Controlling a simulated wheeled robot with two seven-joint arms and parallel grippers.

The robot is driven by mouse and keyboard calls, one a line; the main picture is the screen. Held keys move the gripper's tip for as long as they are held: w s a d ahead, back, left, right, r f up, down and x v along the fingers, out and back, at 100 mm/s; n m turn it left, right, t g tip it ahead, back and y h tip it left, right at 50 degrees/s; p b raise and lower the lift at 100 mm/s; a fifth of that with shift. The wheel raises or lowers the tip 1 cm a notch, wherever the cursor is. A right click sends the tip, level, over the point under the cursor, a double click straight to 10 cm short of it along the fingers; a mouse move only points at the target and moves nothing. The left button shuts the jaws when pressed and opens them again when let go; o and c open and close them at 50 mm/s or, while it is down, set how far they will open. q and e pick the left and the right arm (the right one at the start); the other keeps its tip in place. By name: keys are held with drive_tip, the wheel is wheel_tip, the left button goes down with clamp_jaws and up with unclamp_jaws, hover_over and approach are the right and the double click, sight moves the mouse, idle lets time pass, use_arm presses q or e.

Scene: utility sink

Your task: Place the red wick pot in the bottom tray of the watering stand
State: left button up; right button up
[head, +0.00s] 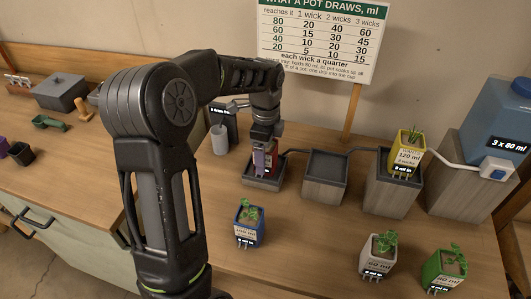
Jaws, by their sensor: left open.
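The red wick pot (271,161) stands in the lowest, leftmost tray (252,183) of the watering stand. Much of it is hidden by my left gripper (264,148), which comes down over it from above. The gripper is open, with its fingers at the pot's top. I cannot tell whether they touch it. The middle tray (326,160) is empty. The tallest tray (385,191) holds a yellow pot (408,150) with a plant. My right gripper is not in view.
A blue pot (249,223), a white pot (377,257) and a green pot (444,270) stand on the front of the bench. A blue water tank (492,112) is at the right. A grey cup (219,140) stands left of the lowest tray. A chart board (320,40) stands behind.

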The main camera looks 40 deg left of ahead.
use_arm(q)
drive_tip(key=shift+r, duration=0.1)
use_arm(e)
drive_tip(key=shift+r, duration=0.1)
use_arm(q)
wheel_tip(320, 180, up, 12)
drive_tip(key=shift+r, duration=0.1)
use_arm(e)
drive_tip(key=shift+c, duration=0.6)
